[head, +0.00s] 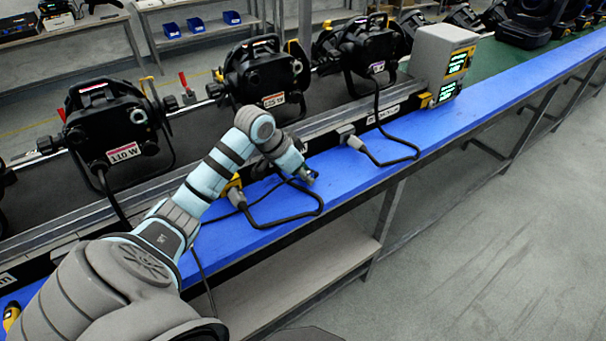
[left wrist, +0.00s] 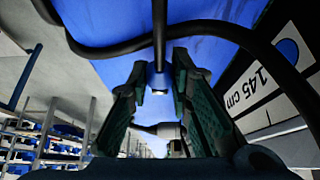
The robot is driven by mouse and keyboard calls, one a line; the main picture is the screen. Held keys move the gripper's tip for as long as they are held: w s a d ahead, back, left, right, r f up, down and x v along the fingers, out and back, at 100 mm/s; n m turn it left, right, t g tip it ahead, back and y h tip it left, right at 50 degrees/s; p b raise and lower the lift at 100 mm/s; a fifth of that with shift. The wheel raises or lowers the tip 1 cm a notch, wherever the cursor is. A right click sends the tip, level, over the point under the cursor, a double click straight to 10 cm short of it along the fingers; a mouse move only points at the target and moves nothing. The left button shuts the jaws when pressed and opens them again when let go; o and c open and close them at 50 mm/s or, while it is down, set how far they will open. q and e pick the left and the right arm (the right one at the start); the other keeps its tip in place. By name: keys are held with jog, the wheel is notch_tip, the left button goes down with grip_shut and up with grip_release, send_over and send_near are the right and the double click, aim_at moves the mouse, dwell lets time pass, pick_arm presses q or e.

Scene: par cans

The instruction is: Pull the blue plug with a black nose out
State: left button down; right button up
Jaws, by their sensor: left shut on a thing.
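My left gripper (head: 308,177) is low over the blue bench top, beside a looped black cable. In the left wrist view its two dark green fingers (left wrist: 159,85) stand on either side of a narrow piece, which I take to be the plug (left wrist: 159,92). A black cable runs up from it, and a small pale tip shows at its lower end. Its blue body is hard to tell from the blue bench behind it. In the head view the plug is too small and covered to make out. My right gripper is not in view.
The blue bench top (head: 450,128) carries a rail with several black par cans (head: 265,75). A grey plug (head: 348,138) with a cable loop lies to the right of my gripper. A grey display box (head: 440,55) stands further right. Cables hang near the front edge.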

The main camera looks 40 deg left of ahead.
pick_arm(q)
jog(key=shift+f, duration=0.1)
jog(key=c, duration=1.4)
grip_release()
jog(key=shift+o, duration=0.2)
jog(key=v, duration=1.2)
